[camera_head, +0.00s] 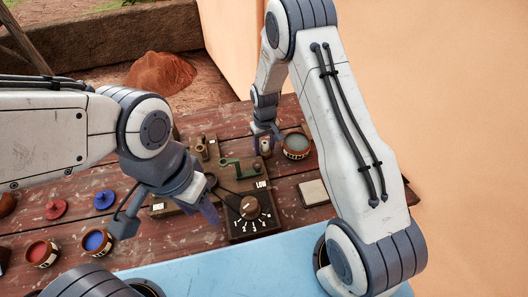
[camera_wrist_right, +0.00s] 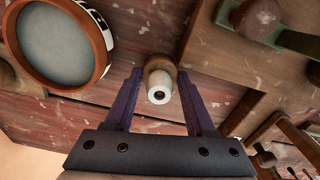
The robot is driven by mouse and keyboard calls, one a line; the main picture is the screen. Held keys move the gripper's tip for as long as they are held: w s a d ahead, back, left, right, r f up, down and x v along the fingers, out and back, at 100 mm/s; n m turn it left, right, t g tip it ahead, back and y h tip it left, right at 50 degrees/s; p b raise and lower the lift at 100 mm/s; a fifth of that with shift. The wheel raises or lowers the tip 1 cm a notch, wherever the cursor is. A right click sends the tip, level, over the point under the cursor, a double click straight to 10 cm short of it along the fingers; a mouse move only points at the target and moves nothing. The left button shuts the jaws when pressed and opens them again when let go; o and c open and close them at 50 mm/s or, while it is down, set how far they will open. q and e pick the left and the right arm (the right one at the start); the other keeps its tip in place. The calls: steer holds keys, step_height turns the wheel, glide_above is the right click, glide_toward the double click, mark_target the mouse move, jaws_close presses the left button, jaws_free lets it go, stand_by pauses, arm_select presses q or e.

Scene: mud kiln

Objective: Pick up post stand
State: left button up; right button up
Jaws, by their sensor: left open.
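A small post stand (camera_wrist_right: 158,85) with a white top and a brown wooden body stands on the plank table; it also shows in the head view (camera_head: 265,148). My right gripper (camera_wrist_right: 159,78) is open above it, with one purple finger on each side of the post and small gaps visible. In the head view, my right gripper (camera_head: 265,138) is at the back of the table beside a round pot. My left gripper (camera_head: 166,217) is open and empty over the table, left of the black dial box.
A pot with a grey-green lid or content (camera_head: 296,146) stands close to my right gripper. A black dial box (camera_head: 249,213), a green lever device (camera_head: 238,168), a pale square block (camera_head: 313,192) and small red and blue pots (camera_head: 96,241) are on the table. A tan wall (camera_head: 450,90) rises at right.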

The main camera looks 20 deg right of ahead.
steer(key=shift+r, duration=0.1)
steer(key=shift+r+b, duration=0.4)
steer(key=shift+r, duration=0.85)
steer(key=shift+d+r, duration=0.25)
steer(key=shift+r, duration=0.55)
steer(key=s+d+r+b, duration=0.2)
steer(key=d+r, duration=0.4)
steer(key=d, duration=0.4)
steer(key=shift+s+d+r+b, duration=0.35)
steer(key=shift+s+r, duration=0.05)
steer(key=shift+s, duration=0.3)
